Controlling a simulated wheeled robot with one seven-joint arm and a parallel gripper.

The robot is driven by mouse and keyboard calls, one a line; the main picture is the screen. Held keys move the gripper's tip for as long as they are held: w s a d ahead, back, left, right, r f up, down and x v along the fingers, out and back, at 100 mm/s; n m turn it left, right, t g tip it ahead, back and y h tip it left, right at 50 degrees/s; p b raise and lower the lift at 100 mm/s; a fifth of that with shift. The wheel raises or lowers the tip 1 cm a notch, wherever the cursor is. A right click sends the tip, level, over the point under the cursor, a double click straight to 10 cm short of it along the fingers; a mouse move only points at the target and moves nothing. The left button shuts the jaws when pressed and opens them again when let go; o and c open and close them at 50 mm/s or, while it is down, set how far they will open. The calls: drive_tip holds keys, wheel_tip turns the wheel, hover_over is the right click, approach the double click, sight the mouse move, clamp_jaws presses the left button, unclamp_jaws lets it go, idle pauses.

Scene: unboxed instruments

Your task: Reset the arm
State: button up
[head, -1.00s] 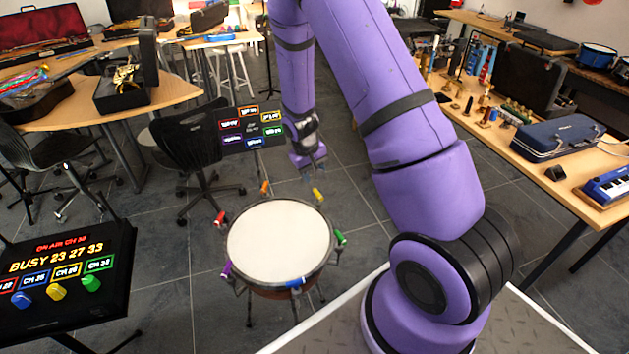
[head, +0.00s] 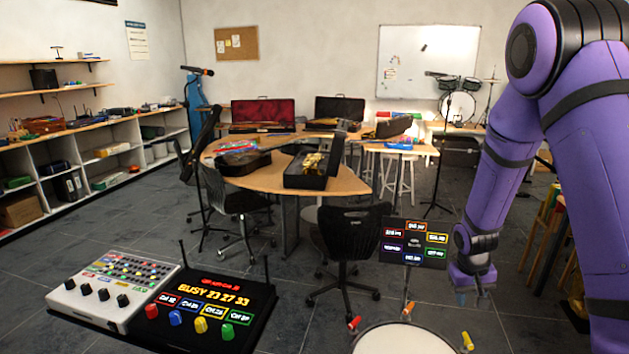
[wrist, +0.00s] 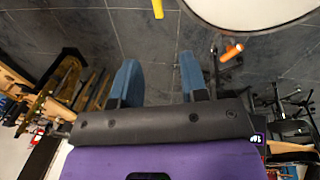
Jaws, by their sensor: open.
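My purple arm comes down the right side of the head view. My gripper (head: 471,298) hangs above and behind the drum (head: 405,341), beside a small sign panel. In the wrist view my gripper (wrist: 157,85) has two blue fingers spread apart, with bare grey floor between them. It is open and holds nothing. The drum's white head (wrist: 245,8) shows at the top of the wrist view, apart from the fingers.
The sign panel (head: 413,243) stands close left of my gripper. An office chair (head: 345,250) is further left. A black console (head: 205,305) and white mixer (head: 105,288) stand front left. A table (head: 265,178) with open cases is behind.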

drive_tip(key=s+a+r+t+y, duration=0.1)
drive_tip(key=s+a+r, duration=0.3)
drive_tip(key=r, duration=0.8)
drive_tip(key=s+a+r+t, duration=0.2)
drive_tip(key=s+r, duration=0.3)
drive_tip(key=r, duration=0.7)
drive_tip(key=s+a+r+t, duration=0.1)
drive_tip(key=s+a+r, duration=0.1)
drive_tip(key=s+r, duration=0.3)
drive_tip(key=s+a+r+n+t+y, duration=0.1)
drive_tip(key=s+r, duration=0.4)
drive_tip(key=s, duration=0.8)
drive_tip(key=shift+a, duration=0.55)
